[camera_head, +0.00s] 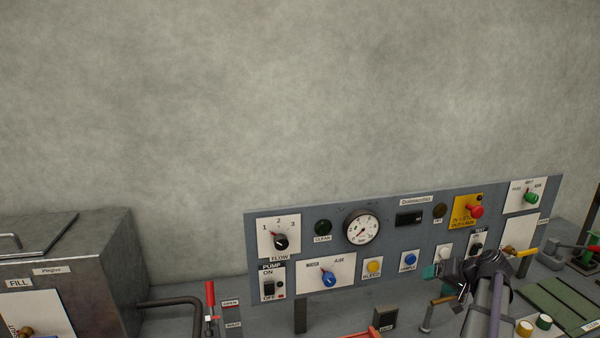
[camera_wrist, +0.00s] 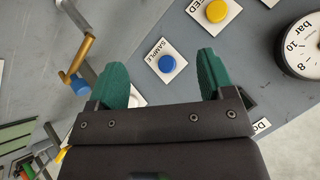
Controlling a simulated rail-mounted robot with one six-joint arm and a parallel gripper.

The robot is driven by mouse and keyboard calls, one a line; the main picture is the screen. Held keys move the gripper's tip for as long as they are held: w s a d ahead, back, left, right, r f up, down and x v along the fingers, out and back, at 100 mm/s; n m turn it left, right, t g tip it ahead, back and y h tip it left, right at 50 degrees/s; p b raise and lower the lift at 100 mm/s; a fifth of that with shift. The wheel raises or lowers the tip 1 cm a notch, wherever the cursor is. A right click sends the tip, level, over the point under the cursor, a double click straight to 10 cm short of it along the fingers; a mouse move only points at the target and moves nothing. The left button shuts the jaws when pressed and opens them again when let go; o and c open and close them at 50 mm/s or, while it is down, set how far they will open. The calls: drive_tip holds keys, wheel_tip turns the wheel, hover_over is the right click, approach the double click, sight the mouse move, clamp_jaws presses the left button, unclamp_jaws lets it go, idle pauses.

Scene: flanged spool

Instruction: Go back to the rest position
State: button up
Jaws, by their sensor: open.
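My gripper (camera_head: 434,271) is at the lower right of the head view, in front of the control panel (camera_head: 408,293). Its green-teal fingers (camera_wrist: 162,78) stand wide apart in the wrist view, with nothing held between them. Past the gap, the blue SAMPLE button (camera_wrist: 166,64) shows on its white plate, and the same button is in the head view (camera_head: 409,258). One finger partly covers another white plate on the panel. Whether the fingers touch the panel cannot be told.
A brass-handled lever (camera_wrist: 78,58) is close beside one finger; it also shows below my gripper in the head view (camera_head: 442,300). The yellow BLEED button (camera_head: 373,266) and gauge (camera_head: 361,228) are nearby. A metal tank (camera_head: 85,255) and red-handled valve (camera_head: 210,294) stand left. Space above the panel is clear.

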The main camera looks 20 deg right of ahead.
drive_tip(key=s+a+f+n+g+h, duration=0.1)
drive_tip(key=a+f+n+g, duration=0.1)
drive_tip(key=a, duration=1.3)
drive_tip(key=s+a+f+n+g+h, duration=0.1)
drive_tip(key=s+a+f+n+g, duration=0.1)
drive_tip(key=a, duration=1.3)
drive_tip(key=s+a+f+n+g, duration=0.1)
drive_tip(key=a+f+n+g, duration=0.1)
drive_tip(key=a, duration=1.3)
drive_tip(key=n+g, duration=0.1)
drive_tip(key=g, duration=0.1)
drive_tip(key=shift+s+a+g+h+b, duration=0.2)
drive_tip(key=shift+a+g+h+b, duration=0.15)
drive_tip(key=shift+g+h+b, duration=0.05)
drive_tip(key=shift+f, duration=0.1)
